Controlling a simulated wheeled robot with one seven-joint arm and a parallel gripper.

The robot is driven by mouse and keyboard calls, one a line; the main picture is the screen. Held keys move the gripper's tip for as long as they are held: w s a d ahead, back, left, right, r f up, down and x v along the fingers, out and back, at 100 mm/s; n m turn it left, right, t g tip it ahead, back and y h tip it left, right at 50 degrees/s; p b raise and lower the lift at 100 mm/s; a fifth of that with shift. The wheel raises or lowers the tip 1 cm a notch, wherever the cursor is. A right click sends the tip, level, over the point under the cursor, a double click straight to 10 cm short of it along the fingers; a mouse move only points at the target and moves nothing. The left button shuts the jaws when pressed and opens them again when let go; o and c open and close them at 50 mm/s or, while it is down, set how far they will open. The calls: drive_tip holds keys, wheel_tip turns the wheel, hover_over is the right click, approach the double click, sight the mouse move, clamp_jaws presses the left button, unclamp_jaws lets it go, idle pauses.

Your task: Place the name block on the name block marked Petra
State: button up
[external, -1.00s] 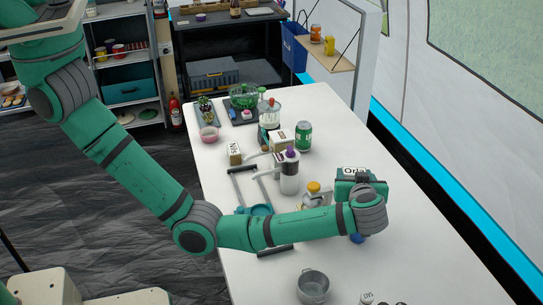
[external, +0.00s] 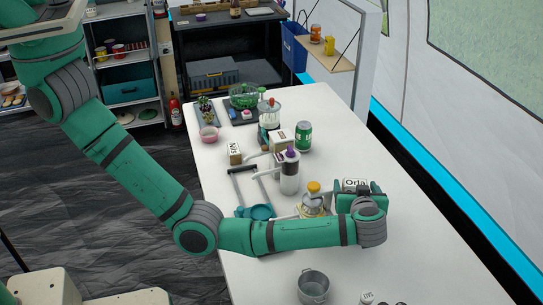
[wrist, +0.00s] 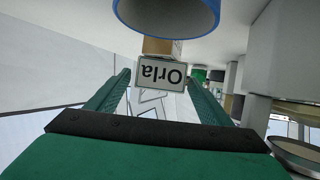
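My gripper (external: 360,192) is over the right part of the white table, with its fingers on either side of a name block marked Orla (external: 354,183). In the wrist view the Orla block (wrist: 162,75) is upside down between the fingertips, and it has moved along with the gripper. A wood-coloured surface (wrist: 160,46) shows just beyond its label; I cannot tell whether it is the same block or another. A block marked Nils (external: 234,153) stands at the table's left side. Another block (external: 281,139) stands farther back, its label unreadable. I can read Petra on no block.
A blue-rimmed round thing (wrist: 168,14) is close by in the wrist view. A metal pot (external: 313,287) stands in front. The table's right side is clear.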

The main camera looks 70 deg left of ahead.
drive_tip(key=shift+r, duration=0.15)
drive_tip(key=v, duration=1.2)
drive_tip(key=shift+w+r, duration=0.1)
